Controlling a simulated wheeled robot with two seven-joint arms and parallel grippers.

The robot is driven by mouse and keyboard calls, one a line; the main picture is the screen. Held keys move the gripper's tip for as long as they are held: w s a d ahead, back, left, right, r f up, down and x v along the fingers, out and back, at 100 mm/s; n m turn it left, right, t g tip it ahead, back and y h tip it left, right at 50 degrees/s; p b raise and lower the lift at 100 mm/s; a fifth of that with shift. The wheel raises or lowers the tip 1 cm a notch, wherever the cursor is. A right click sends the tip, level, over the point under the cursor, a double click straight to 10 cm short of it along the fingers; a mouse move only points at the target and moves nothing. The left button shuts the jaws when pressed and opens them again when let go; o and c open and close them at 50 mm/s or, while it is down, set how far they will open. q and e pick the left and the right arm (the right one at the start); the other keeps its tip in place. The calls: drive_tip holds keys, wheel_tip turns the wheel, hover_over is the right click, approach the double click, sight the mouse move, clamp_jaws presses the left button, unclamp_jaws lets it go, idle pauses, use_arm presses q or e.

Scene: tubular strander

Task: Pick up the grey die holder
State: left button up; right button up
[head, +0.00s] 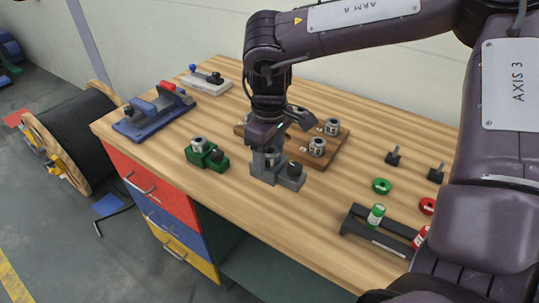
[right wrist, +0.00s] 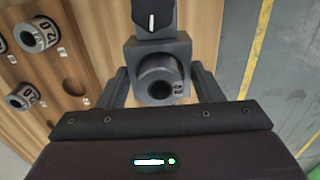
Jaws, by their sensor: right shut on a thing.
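The grey die holder (head: 289,181) is at the middle of the workbench, upright, with a black knob and a round die in it. My right gripper (head: 266,158) comes down on it from above and is shut on it. In the right wrist view the grey die holder (right wrist: 181,49) sits between the two fingers (right wrist: 160,88), with its round bore facing the camera. I cannot tell whether its base touches the bench top. My left gripper is not in view.
A green die holder (head: 218,161) stands just left. A wooden board (head: 333,148) with several dies lies close behind and right. A blue vise-like fixture (head: 140,124) is at the far left. A black rack (head: 367,235) with green and red cylinders is at front right.

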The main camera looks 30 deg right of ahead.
drive_tip(key=shift+r+p, duration=0.5)
drive_tip(key=shift+r, duration=0.8)
drive_tip(key=shift+f, duration=0.1)
